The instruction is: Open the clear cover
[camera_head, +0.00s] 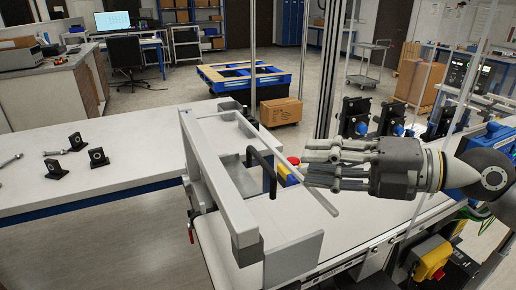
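The clear cover (322,198) lies over the conveyor inside a grey frame (213,178), with a thin light edge along its right side. Its clear panel is hard to make out. A black bar handle (264,168) stands up from it. My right gripper (306,162) comes in from the right, with its fingers spread and pointing left. It is empty, just right of the handle, and looks apart from it. Whether the cover is fully closed is hard to tell. My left gripper is not in view.
Black brackets (77,142) and bolts (54,153) lie on the white left table (130,165). Several black units (355,116) line the conveyor's far right side.

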